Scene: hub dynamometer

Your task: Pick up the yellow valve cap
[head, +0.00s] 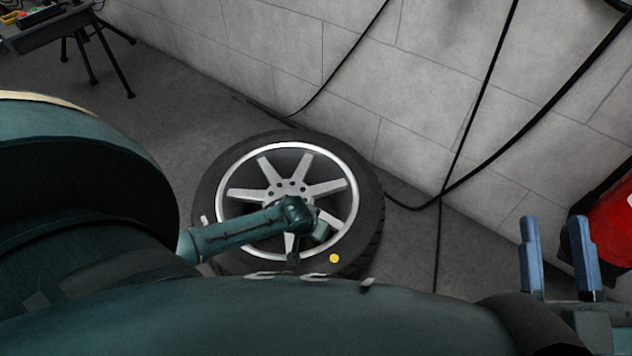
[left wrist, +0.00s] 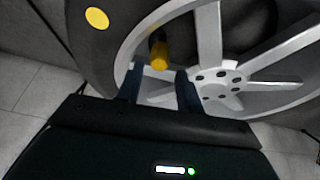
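The yellow valve cap (left wrist: 159,56) sits on a dark valve stem at the rim of the wheel in the left wrist view. My left gripper (left wrist: 159,70) is open, with one finger on each side of the cap's line and a visible gap to it on both sides. Whether the fingertips reach as deep as the cap is unclear. In the head view the left arm lies over the lower part of the wheel (head: 247,181) and the cap is hidden. My right gripper (head: 556,255) is open and empty at the lower right, away from the wheel.
A flat round yellow mark (head: 334,258) is on the tyre sidewall; it also shows in the left wrist view (left wrist: 97,18). Silver spokes (left wrist: 208,40) lie close to the left fingers. Black cables hang along the wall, a red object (head: 608,225) stands right, and a table (head: 45,35) stands far left.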

